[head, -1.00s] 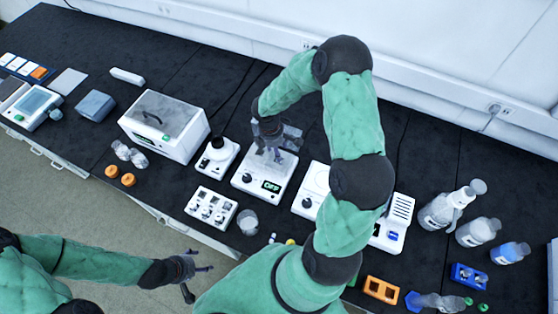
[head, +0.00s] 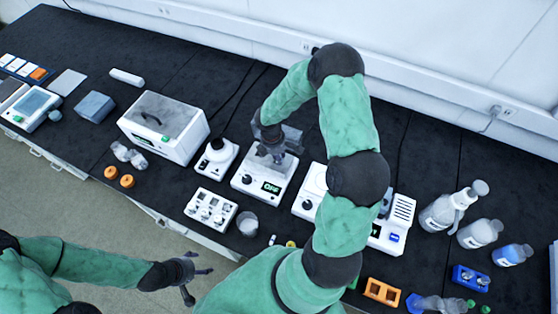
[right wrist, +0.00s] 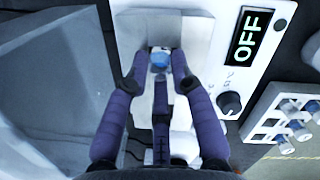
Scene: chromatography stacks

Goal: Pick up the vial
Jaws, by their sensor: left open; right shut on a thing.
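The vial (right wrist: 159,62) shows its blue cap between my right gripper's fingertips in the right wrist view. It is at the pale block of a white device with an OFF display (head: 270,188). My right gripper (head: 266,156) is shut on the vial; its purple fingers (right wrist: 158,58) close in around the cap. The vial's lower body is hidden, so I cannot tell how deep it sits in the block. My left gripper (head: 198,280) is open and empty, in front of the bench edge at the lower left.
A white rack (head: 211,212) with several small vials and a clear beaker (head: 248,222) stand in front of the device. A white box with a grey lid (head: 165,125) is to the left. Bottles (head: 480,232) stand at the right.

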